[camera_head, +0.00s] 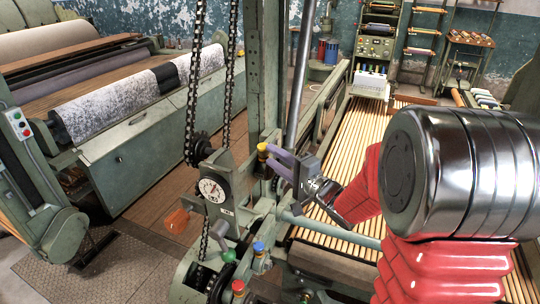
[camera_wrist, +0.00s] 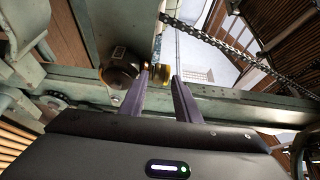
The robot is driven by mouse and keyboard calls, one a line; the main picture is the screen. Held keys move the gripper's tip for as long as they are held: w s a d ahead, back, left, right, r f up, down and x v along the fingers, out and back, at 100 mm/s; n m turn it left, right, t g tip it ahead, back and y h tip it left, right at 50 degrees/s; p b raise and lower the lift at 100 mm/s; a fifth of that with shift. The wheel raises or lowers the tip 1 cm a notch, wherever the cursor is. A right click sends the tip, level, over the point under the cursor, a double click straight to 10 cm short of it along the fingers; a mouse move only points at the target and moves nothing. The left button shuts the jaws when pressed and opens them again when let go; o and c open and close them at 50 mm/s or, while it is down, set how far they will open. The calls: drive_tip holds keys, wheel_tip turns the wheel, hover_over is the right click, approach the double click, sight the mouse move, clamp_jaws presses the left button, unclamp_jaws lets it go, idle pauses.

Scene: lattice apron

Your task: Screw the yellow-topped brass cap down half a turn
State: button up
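The yellow-topped cap (camera_head: 263,147) stands on a post of the green machine frame, left of my gripper in the head view. My gripper (camera_head: 269,157) reaches toward it from the right with two purple fingers. The fingers are apart, with their tips close beside the cap and its post. In the wrist view a brass piece (camera_wrist: 161,73), likely the cap, shows just beyond and between the fingertips of my gripper (camera_wrist: 159,77). A gap shows between the fingers. I cannot tell whether either fingertip touches the cap.
A dial gauge (camera_head: 212,189) and a hanging chain (camera_head: 196,80) are left of the cap. Blue-topped (camera_head: 259,248) and red-topped (camera_head: 238,287) caps stand below. A grey bar (camera_head: 301,70) rises close behind my gripper. A slatted bed (camera_head: 366,135) lies beyond.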

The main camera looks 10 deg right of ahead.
drive_tip(key=v, duration=1.1)
idle(0.3)
